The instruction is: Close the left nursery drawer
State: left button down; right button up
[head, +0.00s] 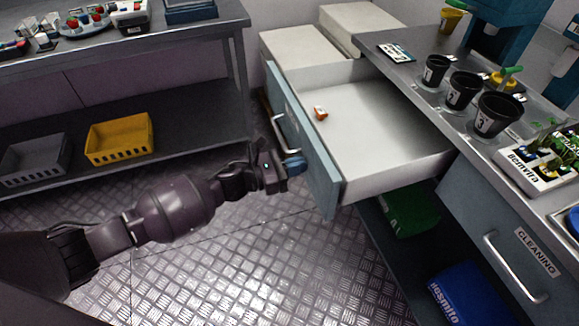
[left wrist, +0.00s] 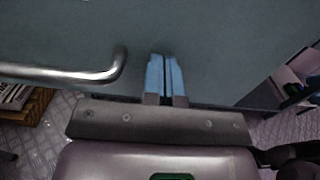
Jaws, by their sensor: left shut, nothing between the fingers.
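The left nursery drawer (head: 390,128) is pulled far out from the bench in the head view. Its blue-grey front panel (head: 318,165) faces left and carries a metal handle (head: 277,131). A small orange-and-white item (head: 320,113) lies inside the drawer. My left gripper (head: 298,162) is shut and empty, with its blue fingertips at the outer face of the front panel, on the nearer side of the handle. In the left wrist view the fingers (left wrist: 163,75) point at the panel (left wrist: 210,35), right of the handle (left wrist: 85,75); they seem to touch it. My right gripper is not in view.
Black numbered pots (head: 497,115) stand on the bench top. A rack with a yellow basket (head: 120,139) and a grey basket (head: 35,160) stands at the left. The metal floor between is clear.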

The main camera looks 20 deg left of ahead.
aim_at(361, 159)
pick_arm(q)
jog(key=b+x, duration=0.1)
jog(key=x, duration=0.5)
jog(key=b+x, duration=0.2)
jog(key=x, duration=0.4)
jog(key=f+b+x, duration=0.1)
jog(key=x, duration=0.5)
jog(key=shift+d, duration=0.1)
jog(key=b+x, duration=0.1)
jog(key=x, duration=0.3)
jog(key=b+x, duration=0.1)
jog(key=x, duration=0.3)
jog(key=b+x, duration=0.1)
jog(key=x, duration=0.3)
jog(key=shift+r, duration=0.25)
jog(key=shift+w+d+r, duration=0.15)
jog(key=shift+w+d, duration=0.15)
jog(key=shift+w, duration=0.05)
jog(key=shift+w+r, duration=0.1)
jog(key=shift+r, duration=0.2)
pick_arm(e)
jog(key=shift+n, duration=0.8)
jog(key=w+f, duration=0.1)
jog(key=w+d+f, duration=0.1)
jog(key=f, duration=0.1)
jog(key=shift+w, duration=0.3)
